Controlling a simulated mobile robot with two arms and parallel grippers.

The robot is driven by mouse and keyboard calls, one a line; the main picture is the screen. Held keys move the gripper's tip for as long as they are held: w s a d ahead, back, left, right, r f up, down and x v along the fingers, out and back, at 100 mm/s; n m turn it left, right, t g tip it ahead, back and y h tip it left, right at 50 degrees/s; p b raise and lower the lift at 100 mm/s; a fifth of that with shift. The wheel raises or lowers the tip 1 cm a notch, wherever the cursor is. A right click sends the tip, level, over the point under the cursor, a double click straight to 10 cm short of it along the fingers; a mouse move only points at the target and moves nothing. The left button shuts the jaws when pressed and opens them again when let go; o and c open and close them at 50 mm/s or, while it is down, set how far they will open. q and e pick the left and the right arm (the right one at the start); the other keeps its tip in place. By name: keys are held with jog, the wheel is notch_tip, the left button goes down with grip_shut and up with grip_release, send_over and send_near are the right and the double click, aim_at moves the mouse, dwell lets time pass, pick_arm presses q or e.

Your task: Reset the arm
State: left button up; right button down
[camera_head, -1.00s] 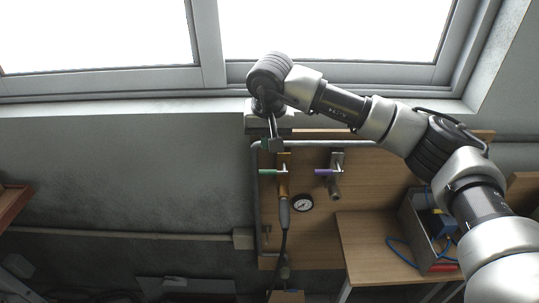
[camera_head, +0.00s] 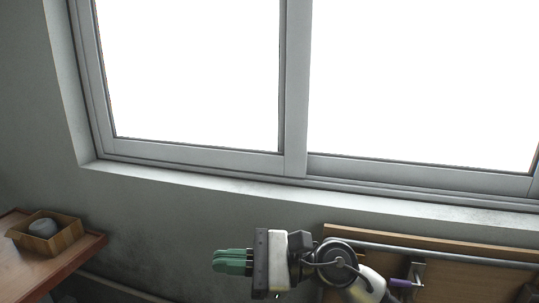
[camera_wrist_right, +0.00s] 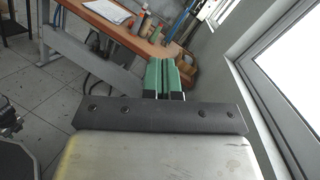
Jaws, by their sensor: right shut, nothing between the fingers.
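My right gripper (camera_head: 232,262) is low in the middle of the head view, in front of the grey wall below the window. Its green fingers point left and are closed together with nothing between them. In the right wrist view the green fingers (camera_wrist_right: 162,75) lie side by side, shut and empty. The wooden panel (camera_head: 450,265) is at the lower right of the head view, partly cut off by the frame edge. A purple-handled valve (camera_head: 402,283) shows on it, close to my right arm. My left gripper is not in view.
A wooden table (camera_head: 30,272) with a small box (camera_head: 68,236) holding a grey round thing stands at lower left. In the right wrist view a table (camera_wrist_right: 122,24) carries several bottles and papers. The window (camera_head: 190,75) fills the upper head view.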

jog(key=w+d+f+m+t+h, duration=0.2)
jog(key=d+m+t+h, duration=0.3)
jog(key=m+t, duration=0.9)
jog(key=w+d+f+m+t+h, duration=0.2)
jog(key=d+m+t+h, duration=0.4)
jog(key=m, duration=1.4)
jog(key=s+d+f+m+g+h, duration=0.2)
jog(key=d+f+m+h, duration=0.2)
jog(key=d+f+m, duration=0.3)
jog(key=s+d+f+m+g+h, duration=0.3)
jog(key=d+f+m, duration=0.1)
jog(key=f+m, duration=0.4)
jog(key=s+d+f+m+g, duration=0.2)
jog(key=s+f+m+g, duration=0.3)
jog(key=s, duration=0.5)
jog(key=s+d+f+m+g, duration=0.3)
jog(key=s+f+g, duration=0.35)
jog(key=s, duration=0.35)
notch_tip(320, 180, down, 29)
jog(key=s, duration=0.2)
jog(key=s+d+f+g+h, duration=0.1)
jog(key=s+d+f+g, duration=0.1)
jog(key=s+f, duration=1.2)
jog(key=shift+s+d, duration=0.3)
jog(key=shift+s, duration=0.15)
